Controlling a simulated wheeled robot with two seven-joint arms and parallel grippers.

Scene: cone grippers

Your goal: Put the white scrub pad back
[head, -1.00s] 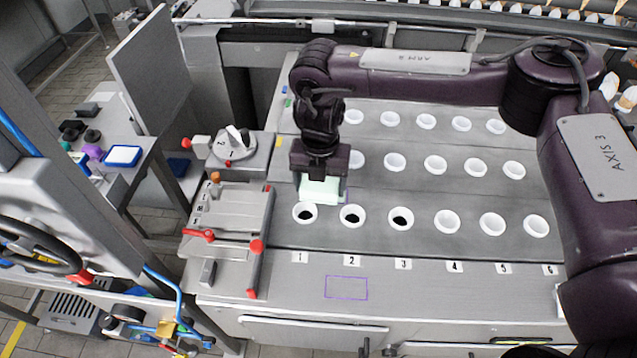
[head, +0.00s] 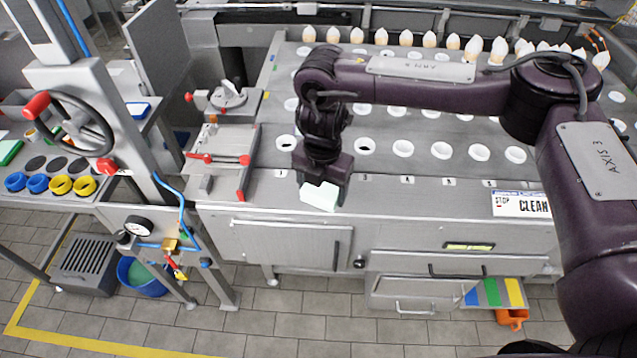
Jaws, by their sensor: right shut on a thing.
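The white scrub pad (head: 321,197) is a pale block held below my right gripper (head: 322,184). My right gripper is shut on it, over the front strip of the steel worktop (head: 420,193), in front of the row of white-rimmed holes. Whether the pad touches the worktop I cannot tell. The purple outlined rectangle seen on this strip earlier does not show now; the gripper and pad cover that area. My left gripper is not in view.
A red-handled fixture (head: 219,155) stands left of the gripper. A "STOP CLEAN" sign (head: 521,204) lies on the worktop at right. A handwheel (head: 70,137) stands at far left. An open drawer (head: 492,293) sits below right. The front strip between gripper and sign is clear.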

